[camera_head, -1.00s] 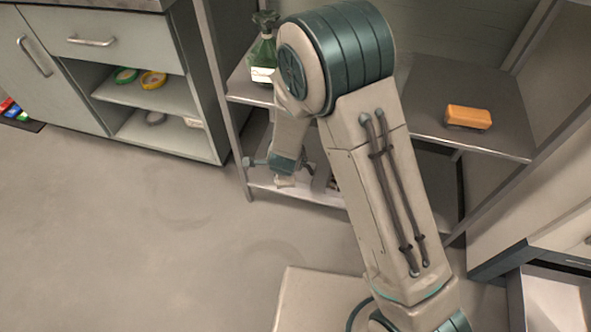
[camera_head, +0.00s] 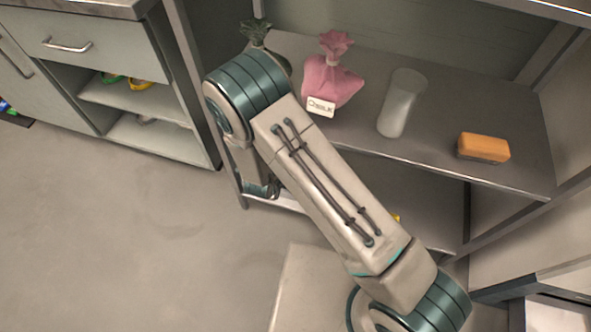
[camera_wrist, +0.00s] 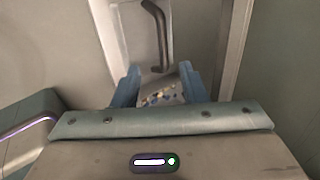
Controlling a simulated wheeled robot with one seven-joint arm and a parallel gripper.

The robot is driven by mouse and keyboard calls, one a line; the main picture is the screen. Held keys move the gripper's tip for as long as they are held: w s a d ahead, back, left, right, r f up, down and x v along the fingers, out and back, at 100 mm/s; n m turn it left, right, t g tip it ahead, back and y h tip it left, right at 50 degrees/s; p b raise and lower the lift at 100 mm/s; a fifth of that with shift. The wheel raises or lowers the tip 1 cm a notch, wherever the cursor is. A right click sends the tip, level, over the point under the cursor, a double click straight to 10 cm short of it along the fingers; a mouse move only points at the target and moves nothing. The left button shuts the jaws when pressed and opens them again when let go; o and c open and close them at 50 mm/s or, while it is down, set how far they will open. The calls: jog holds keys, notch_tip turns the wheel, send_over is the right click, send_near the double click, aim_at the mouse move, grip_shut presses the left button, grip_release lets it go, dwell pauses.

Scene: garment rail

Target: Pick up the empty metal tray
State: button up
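I cannot identify the empty metal tray for certain. In the wrist view a pale grey metal surface with a dark curved handle (camera_wrist: 157,35) lies ahead of my gripper (camera_wrist: 158,82); I cannot tell whether it is the tray. The two blue fingers stand apart, so the gripper is open. A pale patch with small coloured bits (camera_wrist: 158,95) shows between them, and I cannot tell if it touches them. In the head view my arm hides most of the gripper, which is low by the left end of the lower shelf.
The upper shelf holds a pink tied bag (camera_head: 331,78) with a label, a white cylinder (camera_head: 401,103) and an orange block (camera_head: 483,148). A green container (camera_head: 256,33) is partly behind my arm. A cabinet (camera_head: 107,60) stands left. The floor (camera_head: 110,230) is clear.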

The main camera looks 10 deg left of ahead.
jog(key=b+x, duration=0.5)
jog(key=x, duration=0.8)
jog(key=shift+f, duration=0.1)
jog(key=shift+w+f, duration=0.3)
jog(key=shift+w, duration=0.1)
jog(key=shift+r, duration=0.1)
grip_shut()
